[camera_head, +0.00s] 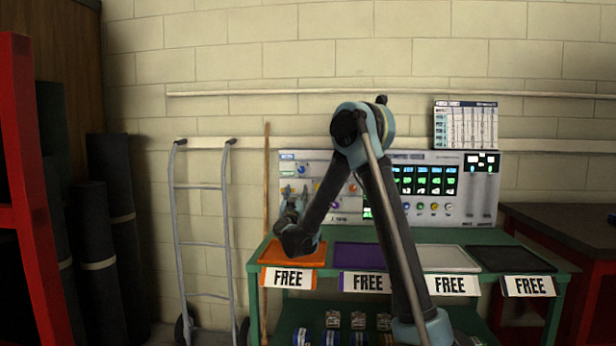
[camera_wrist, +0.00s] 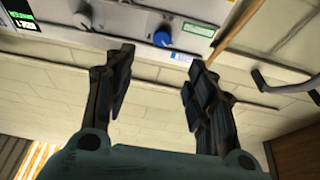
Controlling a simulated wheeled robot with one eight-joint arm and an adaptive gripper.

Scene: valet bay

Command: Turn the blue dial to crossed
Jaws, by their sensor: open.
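The blue dial (camera_head: 302,170) is at the upper left of the light grey control panel (camera_head: 340,158). In the wrist view, which is turned over, the blue dial (camera_wrist: 162,38) shows on the panel's face just beyond the gap between my fingertips. Its setting is too small to read. My gripper (camera_head: 291,193) is in front of the panel's left end, a little below the dial. In the wrist view my gripper (camera_wrist: 160,62) is open and empty, with its fingers apart and clear of the dial.
A white knob (camera_wrist: 84,18) sits beside the dial. Orange (camera_head: 293,254), purple (camera_head: 358,258), white and black trays labelled FREE lie on the green bench below the panel. A wooden pole (camera_head: 266,200) and a hand truck (camera_head: 203,240) stand at left.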

